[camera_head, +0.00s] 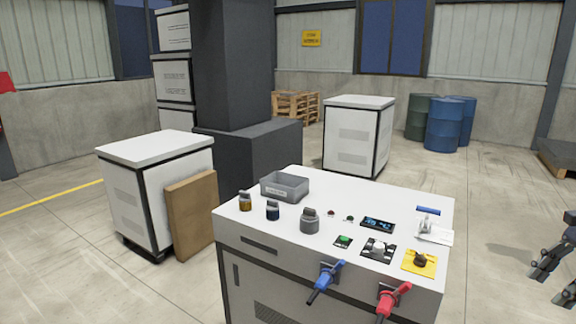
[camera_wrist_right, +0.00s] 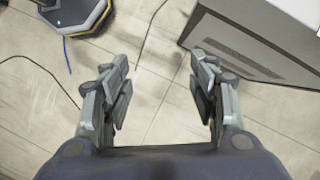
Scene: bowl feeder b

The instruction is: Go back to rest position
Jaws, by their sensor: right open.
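My right gripper (camera_head: 552,275) is at the right edge of the head view, off to the right of the white machine cabinet (camera_head: 262,222) and apart from it. In the right wrist view the right gripper (camera_wrist_right: 161,95) is open and empty, with bare floor between its fingers. My left gripper is in neither view.
Blue (camera_head: 324,281) and red (camera_head: 391,300) handles stick out in front. Cables lie on the floor (camera_wrist_right: 155,75).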

